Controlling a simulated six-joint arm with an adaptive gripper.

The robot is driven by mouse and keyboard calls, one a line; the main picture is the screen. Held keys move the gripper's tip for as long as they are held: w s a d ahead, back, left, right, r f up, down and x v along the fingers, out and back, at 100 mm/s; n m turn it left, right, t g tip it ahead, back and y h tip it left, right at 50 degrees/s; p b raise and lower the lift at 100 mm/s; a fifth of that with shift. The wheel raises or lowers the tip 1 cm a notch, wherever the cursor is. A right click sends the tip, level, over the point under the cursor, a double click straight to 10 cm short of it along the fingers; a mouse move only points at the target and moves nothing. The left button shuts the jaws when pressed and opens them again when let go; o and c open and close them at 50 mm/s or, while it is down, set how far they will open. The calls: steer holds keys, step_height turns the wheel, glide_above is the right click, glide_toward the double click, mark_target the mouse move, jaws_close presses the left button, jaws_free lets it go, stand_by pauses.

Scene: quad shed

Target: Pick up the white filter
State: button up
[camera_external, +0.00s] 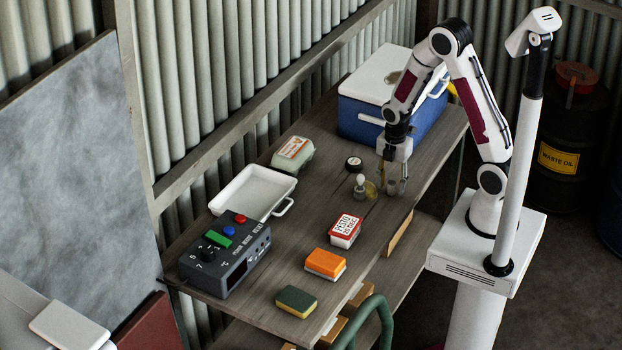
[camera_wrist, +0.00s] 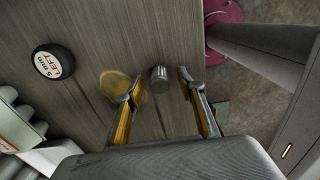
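No thing is clearly marked as the white filter. A small grey-white, knob-topped item (camera_external: 359,185) stands on the table, left of my gripper (camera_external: 393,184). I cannot tell if either is the filter. My gripper points down, low over the table, with its fingers apart and a gap on both sides of the cylinder. A yellowish translucent disc (camera_external: 371,190) lies just left, partly behind the left finger in the wrist view (camera_wrist: 116,80).
A black puck with a white label (camera_wrist: 53,62) lies farther left. A blue cooler (camera_external: 358,121) stands behind my gripper.

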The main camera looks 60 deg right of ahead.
mark_target(392, 182)
steer(key=shift+c, duration=0.4)
steer(key=c, duration=0.9)
steer(key=shift+o, duration=0.2)
steer(key=shift+r, duration=0.1)
steer(key=shift+r, duration=4.95)
